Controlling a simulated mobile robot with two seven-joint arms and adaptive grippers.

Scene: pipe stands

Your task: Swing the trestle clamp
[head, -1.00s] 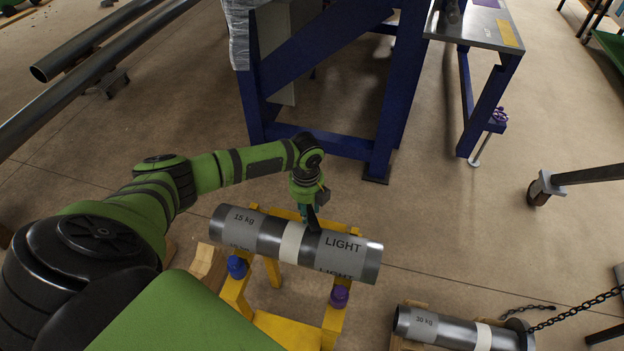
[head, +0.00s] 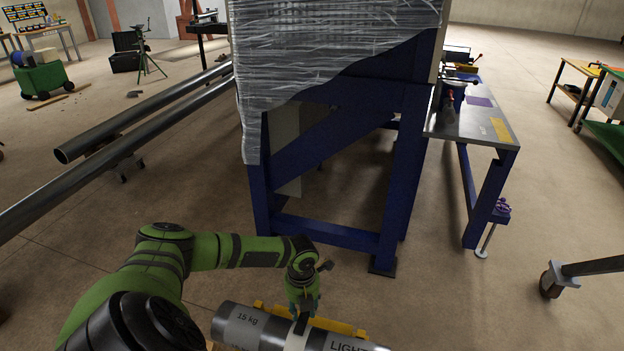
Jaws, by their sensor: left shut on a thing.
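A grey pipe (head: 250,325) marked "15 kg" and "LIGHT", with a white band, lies across the yellow trestle (head: 345,327) at the bottom of the head view. The lower part of the trestle is out of frame. My left gripper (head: 303,312) points down at the pipe near the white band. It is shut on a small dark piece at the pipe, which appears to be the trestle clamp; the fingers and the steep angle hide most of it. My right gripper is not in view.
A blue steel frame (head: 408,170) with a plastic-wrapped load stands just beyond the trestle. A metal-topped bench (head: 470,128) joins its right side. Long pipes (head: 150,125) lie at the left. A caster leg (head: 590,268) is at the right. Floor between is clear.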

